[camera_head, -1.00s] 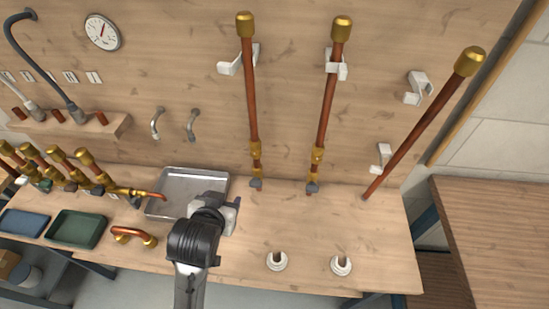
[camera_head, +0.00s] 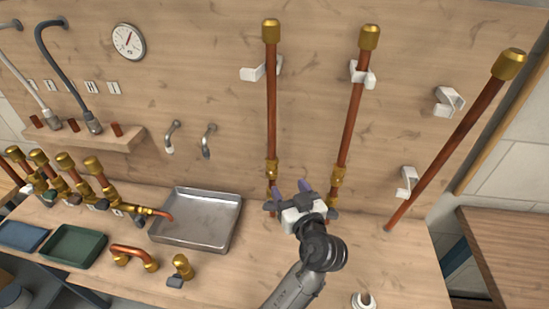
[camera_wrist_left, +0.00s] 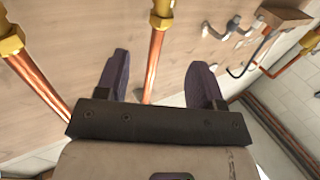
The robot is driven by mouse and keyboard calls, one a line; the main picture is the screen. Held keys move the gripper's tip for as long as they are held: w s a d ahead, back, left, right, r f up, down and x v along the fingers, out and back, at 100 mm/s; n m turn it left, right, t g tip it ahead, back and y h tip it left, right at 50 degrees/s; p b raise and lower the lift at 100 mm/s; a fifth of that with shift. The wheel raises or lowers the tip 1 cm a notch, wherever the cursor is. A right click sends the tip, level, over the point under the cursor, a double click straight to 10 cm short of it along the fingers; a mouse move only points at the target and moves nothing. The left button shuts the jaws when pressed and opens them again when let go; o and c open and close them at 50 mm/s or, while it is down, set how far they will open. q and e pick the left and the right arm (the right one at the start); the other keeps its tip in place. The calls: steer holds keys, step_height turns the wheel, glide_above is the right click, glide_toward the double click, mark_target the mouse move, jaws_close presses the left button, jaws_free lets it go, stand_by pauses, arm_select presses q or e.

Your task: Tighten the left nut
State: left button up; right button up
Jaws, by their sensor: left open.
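The left copper pipe (camera_head: 271,110) stands upright against the board, with a brass cap on top. A brass nut (camera_head: 271,168) sits low on it; more brass below it is partly hidden by my gripper. My left gripper (camera_head: 290,192) is open, close to the lower end of this pipe. In the left wrist view, a copper pipe (camera_wrist_left: 155,62) shows between the two purple fingers (camera_wrist_left: 162,60), apart from both, and a brass fitting (camera_wrist_left: 162,14) shows beyond the fingertips. Contact cannot be told. My right gripper is not in view.
A second pipe (camera_head: 352,120) stands to the right, its brass fitting (camera_head: 337,176) close to my gripper. A third pipe (camera_head: 455,140) leans farther right. A metal tray (camera_head: 197,218), a copper elbow piece (camera_head: 133,257) and a brass fitting (camera_head: 181,267) are on the bench.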

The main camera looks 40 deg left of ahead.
mark_target(273, 163)
arm_select(q)
steer(key=x, duration=1.3)
steer(key=shift+a+b, duration=0.15)
steer(key=shift+b, duration=0.25)
steer(key=shift+c, duration=0.3)
steer(key=c, duration=0.9)
steer(key=shift+o, duration=0.2)
